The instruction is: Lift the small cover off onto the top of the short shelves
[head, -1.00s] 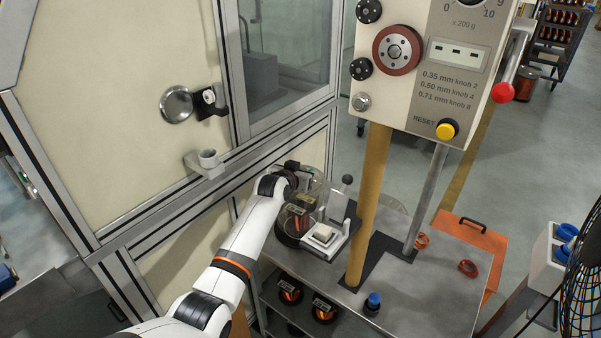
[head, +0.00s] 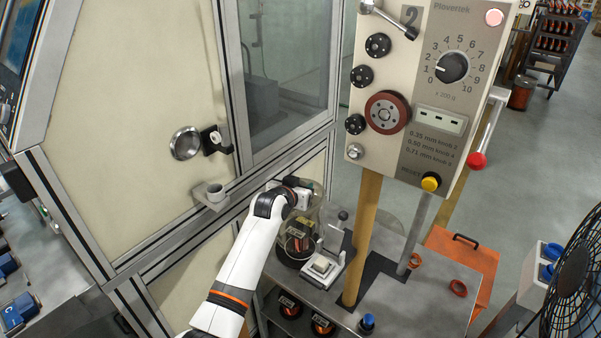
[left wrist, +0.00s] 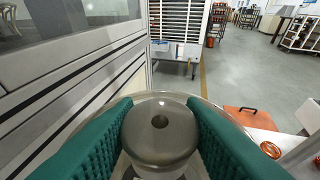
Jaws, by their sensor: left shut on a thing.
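My left gripper (head: 304,197) is over the left end of the short shelves' top (head: 400,296). In the left wrist view its green finger pads (left wrist: 160,135) are shut on a round grey knob (left wrist: 160,120). The knob tops a wide see-through cover, whose rim curves behind it. In the head view this clear cover (head: 317,215) hangs around or just above a dark spool with copper wire (head: 297,246). I cannot tell whether its lower edge is clear of the top. My right gripper is not in view.
A small white block fixture (head: 322,266) stands close right of the spool. The tan post (head: 363,235) and grey post (head: 414,238) carry the tensioner box (head: 425,95). The machine wall is left.

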